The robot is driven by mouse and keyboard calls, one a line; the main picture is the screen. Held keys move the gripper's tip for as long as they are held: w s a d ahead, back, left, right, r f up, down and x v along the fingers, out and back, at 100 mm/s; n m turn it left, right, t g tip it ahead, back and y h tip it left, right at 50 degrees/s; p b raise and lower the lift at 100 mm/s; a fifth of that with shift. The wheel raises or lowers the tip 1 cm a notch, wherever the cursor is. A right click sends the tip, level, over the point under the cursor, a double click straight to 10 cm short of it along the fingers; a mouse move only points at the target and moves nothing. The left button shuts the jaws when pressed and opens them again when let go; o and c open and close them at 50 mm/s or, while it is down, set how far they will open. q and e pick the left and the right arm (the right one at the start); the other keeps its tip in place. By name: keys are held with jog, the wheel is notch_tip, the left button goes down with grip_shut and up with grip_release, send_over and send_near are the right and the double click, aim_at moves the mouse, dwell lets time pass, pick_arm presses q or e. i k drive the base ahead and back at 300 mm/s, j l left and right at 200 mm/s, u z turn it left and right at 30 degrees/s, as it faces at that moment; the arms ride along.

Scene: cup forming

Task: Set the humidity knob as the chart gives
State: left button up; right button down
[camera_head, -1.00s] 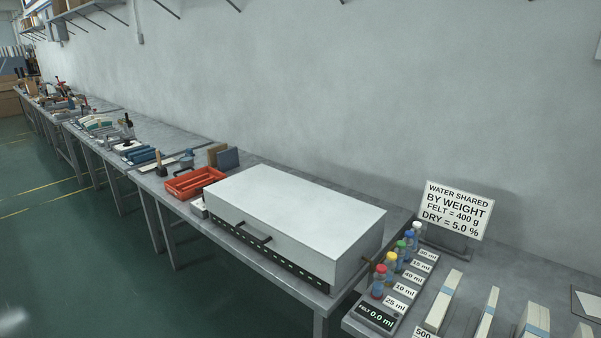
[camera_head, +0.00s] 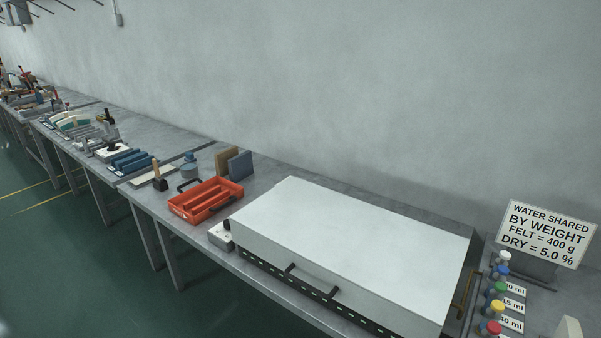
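A small pale box with a dark knob (camera_head: 226,226) on it sits at the left front corner of the large white-lidded box. It may be the humidity knob; its markings are too small to read. A white sign (camera_head: 547,235) stands at the right and reads "WATER SHARED BY WEIGHT, FELT = 400 g, DRY = 5.0 %". I cannot tell whether this is the chart the task names; I see no other legible chart. Neither of my grippers is in view.
The large white-lidded box (camera_head: 350,250) with a dark front handle fills the front bench. Left of it are a red tray (camera_head: 205,199) and blue and brown boards. Several capped bottles with ml labels stand at right. Green floor lies open at left.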

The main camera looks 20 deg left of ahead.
aim_at(227, 223)
jog(key=i+j, duration=0.1)
jog(key=j, duration=0.25)
jog(key=i+j, duration=0.15)
jog(key=j, duration=0.25)
jog(key=i+j, duration=0.1)
jog(key=j, duration=0.25)
jog(key=i+j, duration=0.15)
jog(key=j, duration=0.25)
jog(key=i+j, duration=0.1)
jog(key=j, duration=0.25)
jog(key=i+j+z, duration=0.1)
jog(key=j, duration=0.3)
jog(key=i+j, duration=0.1)
jog(key=i, duration=0.65)
